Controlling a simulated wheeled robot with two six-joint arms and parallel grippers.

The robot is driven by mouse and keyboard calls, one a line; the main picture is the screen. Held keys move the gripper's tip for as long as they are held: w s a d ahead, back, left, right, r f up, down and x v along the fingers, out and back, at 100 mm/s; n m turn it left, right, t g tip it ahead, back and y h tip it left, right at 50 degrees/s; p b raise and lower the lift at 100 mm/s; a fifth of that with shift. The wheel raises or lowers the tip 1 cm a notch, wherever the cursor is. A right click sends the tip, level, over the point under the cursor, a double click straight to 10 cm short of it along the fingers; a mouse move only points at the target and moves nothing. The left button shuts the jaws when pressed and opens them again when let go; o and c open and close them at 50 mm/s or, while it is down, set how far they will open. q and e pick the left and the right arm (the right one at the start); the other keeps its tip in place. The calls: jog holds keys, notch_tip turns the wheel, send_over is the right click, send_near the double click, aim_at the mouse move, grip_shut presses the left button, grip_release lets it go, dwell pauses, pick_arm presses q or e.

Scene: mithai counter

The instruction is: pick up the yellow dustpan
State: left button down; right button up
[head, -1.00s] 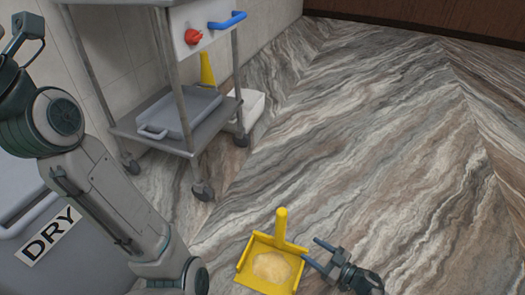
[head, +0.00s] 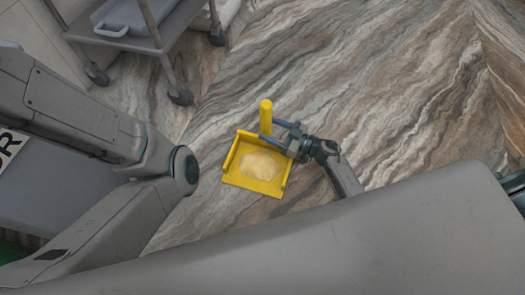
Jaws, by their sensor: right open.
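The yellow dustpan (head: 252,184) lies on the floor near the middle of the head view, its pan holding a pale yellow heap (head: 261,166). Its upright handle (head: 266,116) rises from the far side of the pan. My right gripper (head: 275,132) is open and comes in from the right, its fingertips at the lower part of the handle. The fingers overlap the pan's back edge in the picture. I cannot tell whether they touch the handle. My left arm shows at the left, but its gripper is out of view.
A metal trolley (head: 165,40) on castors stands at the upper left, with a grey tray (head: 125,18) on its lower shelf. A grey bin with a lettered label is at the left edge. The marbled floor (head: 400,100) to the right is clear.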

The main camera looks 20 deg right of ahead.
jog(key=shift+b+x, duration=0.3)
jog(key=shift+x, duration=0.85)
grip_shut()
